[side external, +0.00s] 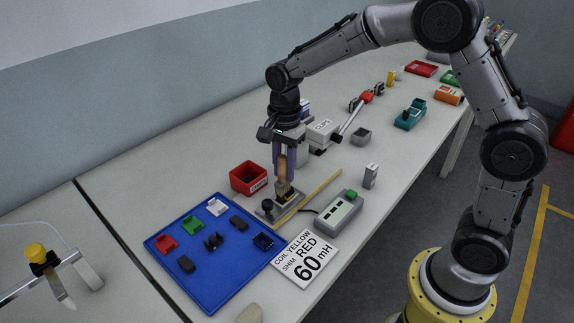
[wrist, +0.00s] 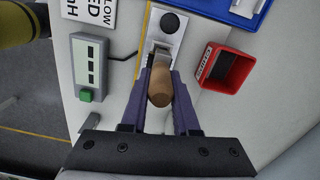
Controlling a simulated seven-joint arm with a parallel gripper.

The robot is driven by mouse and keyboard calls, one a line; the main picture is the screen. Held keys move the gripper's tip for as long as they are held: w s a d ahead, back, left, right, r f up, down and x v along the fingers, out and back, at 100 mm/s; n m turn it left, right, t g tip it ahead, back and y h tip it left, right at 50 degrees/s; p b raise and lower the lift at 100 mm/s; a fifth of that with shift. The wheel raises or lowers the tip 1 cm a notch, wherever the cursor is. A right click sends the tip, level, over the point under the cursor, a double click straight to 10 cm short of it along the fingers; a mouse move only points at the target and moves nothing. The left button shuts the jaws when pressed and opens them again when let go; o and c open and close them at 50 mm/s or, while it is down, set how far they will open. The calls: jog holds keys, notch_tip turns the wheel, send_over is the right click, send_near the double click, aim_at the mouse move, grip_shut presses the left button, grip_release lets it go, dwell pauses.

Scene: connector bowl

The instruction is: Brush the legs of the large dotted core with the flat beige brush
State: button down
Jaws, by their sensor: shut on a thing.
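My gripper (side external: 283,165) points down and is shut on the wooden handle of a brush (side external: 282,168). In the wrist view the brown handle (wrist: 160,86) sits between the two purple fingers (wrist: 160,95). The brush's lower end is over a grey fixture (side external: 266,213) with a round black knob (side external: 267,203). A small dark and yellowish part (side external: 286,193) shows on the fixture under the brush, perhaps the core. I cannot tell whether the bristles touch it, and its dots and legs are not clear.
A blue tray (side external: 207,289) with several small connectors lies at the left. A red bin (side external: 247,178) stands behind the fixture. A yellow strip (side external: 318,190), a grey box with a green button (side external: 338,212) and a printed card (side external: 305,259) lie close to the fixture.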

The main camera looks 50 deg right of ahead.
jog(key=shift+a, duration=0.2)
jog(key=shift+d, duration=0.2)
jog(key=shift+d+f, duration=0.1)
jog(key=shift+d, duration=0.95)
jog(key=shift+a, duration=0.15)
jog(key=shift+a, duration=1.1)
jog(key=shift+d, duration=0.25)
jog(key=shift+d, duration=1)
